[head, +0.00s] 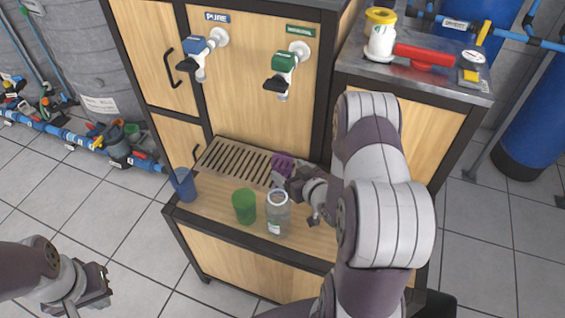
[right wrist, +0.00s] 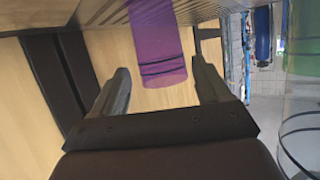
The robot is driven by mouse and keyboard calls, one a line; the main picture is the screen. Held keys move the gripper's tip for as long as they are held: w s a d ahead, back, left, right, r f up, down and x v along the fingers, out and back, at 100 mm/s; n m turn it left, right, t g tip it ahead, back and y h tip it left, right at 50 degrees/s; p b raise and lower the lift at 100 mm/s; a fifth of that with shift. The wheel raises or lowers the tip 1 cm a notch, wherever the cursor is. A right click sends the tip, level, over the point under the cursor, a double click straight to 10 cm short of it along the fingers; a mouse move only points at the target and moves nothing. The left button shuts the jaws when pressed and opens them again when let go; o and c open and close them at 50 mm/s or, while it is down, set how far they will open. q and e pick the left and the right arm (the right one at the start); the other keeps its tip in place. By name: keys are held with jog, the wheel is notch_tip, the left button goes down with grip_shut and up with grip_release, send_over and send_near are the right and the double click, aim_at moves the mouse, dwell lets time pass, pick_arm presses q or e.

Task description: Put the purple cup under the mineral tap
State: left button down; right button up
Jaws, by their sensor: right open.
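The purple cup (head: 283,163) is at the right end of the slatted drip tray (head: 232,160), partly hidden by my right gripper (head: 286,187). In the right wrist view the purple cup (right wrist: 158,45) shows between the two spread fingers, with no clear contact on either. My right gripper is open. The mineral tap (head: 285,62) has a green body and dark lever, and is on the wood panel above the tray's right part. My left gripper (head: 96,287) is low at the left, away from the counter; its jaws are not clear.
A blue cup (head: 183,184), a green cup (head: 244,206) and a glass jar (head: 278,215) stand along the counter's front. The jar is close to my right gripper. The blue pure tap (head: 203,52) is left of the mineral tap. A metal-topped cabinet (head: 420,80) stands at right.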

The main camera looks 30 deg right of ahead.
jog(key=p+v, duration=0.1)
jog(key=v, duration=0.5)
jog(key=shift+s, duration=0.25)
jog(key=shift+r, duration=0.1)
